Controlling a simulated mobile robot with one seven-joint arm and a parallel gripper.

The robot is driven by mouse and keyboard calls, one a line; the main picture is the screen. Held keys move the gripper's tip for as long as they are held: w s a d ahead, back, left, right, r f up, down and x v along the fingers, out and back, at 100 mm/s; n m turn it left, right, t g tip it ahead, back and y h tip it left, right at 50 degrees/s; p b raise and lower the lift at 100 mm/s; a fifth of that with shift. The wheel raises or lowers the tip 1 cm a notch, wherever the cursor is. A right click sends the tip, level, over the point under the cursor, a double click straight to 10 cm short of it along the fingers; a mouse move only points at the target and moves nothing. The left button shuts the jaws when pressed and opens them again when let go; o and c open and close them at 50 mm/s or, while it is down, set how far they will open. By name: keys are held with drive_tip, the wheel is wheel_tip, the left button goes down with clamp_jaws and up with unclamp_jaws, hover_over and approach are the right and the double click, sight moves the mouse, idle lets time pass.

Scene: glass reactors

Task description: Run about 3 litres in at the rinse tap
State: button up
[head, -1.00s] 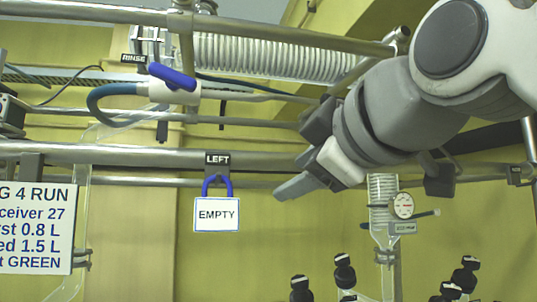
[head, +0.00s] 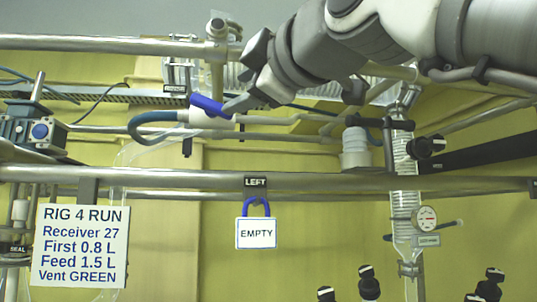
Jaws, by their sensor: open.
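The rinse tap (head: 196,118) is a pale valve body under the upper pipe, with a blue lever (head: 207,104) on top that slants down to the right. A blue-grey hose (head: 150,117) curves from its left side. My gripper (head: 243,84) is open and empty at the right end of the lever. Its lower grey finger appears close to the lever tip; whether they touch I cannot tell.
A long horizontal rail (head: 330,181) crosses below the tap. An EMPTY sign (head: 256,233) hangs there under a LEFT label (head: 256,182). A RIG 4 RUN board (head: 80,245) is at lower left. A glass column with a gauge (head: 425,218) stands right.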

sight(215, 106)
drive_tip(key=p+x, duration=0.3)
drive_tip(key=x, duration=0.7)
drive_tip(key=shift+w+a, duration=0.1)
drive_tip(key=shift+w, duration=0.05)
clamp_jaws()
